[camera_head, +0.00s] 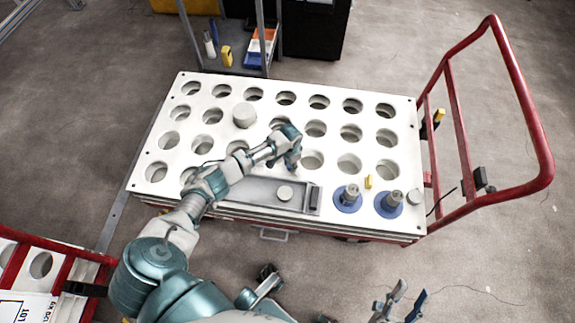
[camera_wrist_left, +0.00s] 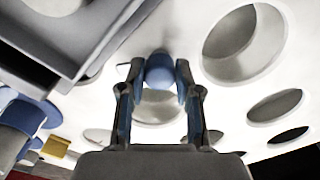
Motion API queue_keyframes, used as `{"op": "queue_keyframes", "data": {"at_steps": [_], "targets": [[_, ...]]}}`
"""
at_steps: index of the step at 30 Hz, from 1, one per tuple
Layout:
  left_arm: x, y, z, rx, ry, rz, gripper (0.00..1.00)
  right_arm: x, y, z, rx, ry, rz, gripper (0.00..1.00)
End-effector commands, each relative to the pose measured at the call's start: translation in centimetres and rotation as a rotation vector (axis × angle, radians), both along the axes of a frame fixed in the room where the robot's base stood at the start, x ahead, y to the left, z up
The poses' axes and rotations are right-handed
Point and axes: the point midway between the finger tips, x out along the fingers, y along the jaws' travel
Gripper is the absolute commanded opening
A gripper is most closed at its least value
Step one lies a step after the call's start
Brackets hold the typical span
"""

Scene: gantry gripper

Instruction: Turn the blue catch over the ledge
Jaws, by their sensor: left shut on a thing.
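My left gripper (camera_head: 292,163) is over the white holed board, just behind the grey tray. In the left wrist view its two fingers (camera_wrist_left: 158,80) are closed on a rounded blue piece, the blue catch (camera_wrist_left: 160,71). The catch stands out against the white board, beside one of its holes. In the head view the catch is hidden by the gripper. I cannot make out for certain which edge is the ledge. My right gripper (camera_head: 402,303) is at the bottom of the head view, fingers apart and empty, away from the board.
A red cart handle (camera_head: 515,90) rises at the right. A shelf (camera_head: 235,55) stands behind.

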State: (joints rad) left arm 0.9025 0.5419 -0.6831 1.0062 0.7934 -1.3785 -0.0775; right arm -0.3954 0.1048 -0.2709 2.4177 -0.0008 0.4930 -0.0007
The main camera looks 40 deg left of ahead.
Motion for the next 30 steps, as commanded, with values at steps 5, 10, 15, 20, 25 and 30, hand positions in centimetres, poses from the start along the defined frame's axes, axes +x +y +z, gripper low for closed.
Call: {"op": "queue_keyframes", "data": {"at_steps": [5,10,15,20,25,30], "targets": [[0.0,0.1,0.0,0.001,0.001,-0.163,0.0,0.7,0.1,-0.5,-0.021,0.058,0.001,0.4],[0.0,0.1,0.0,0.0,-0.001,-0.326,0.0,1.1,0.2,-0.9,-0.034,0.097,0.002,0.4],[0.0,0.2,-0.1,0.001,0.0,-0.486,0.0,1.3,0.3,-1.2,-0.042,0.119,0.002,0.4],[0.0,0.3,-0.1,0.001,0.001,-0.631,0.0,1.6,0.3,-1.5,-0.045,0.132,0.003,0.4],[0.1,0.3,-0.1,0.001,0.001,-0.762,0.0,1.6,0.3,-1.5,-0.047,0.135,0.002,0.4],[0.1,0.3,-0.1,0.002,-0.001,-0.862,0.0,1.6,0.3,-1.5,-0.046,0.132,0.002,0.4]]}}
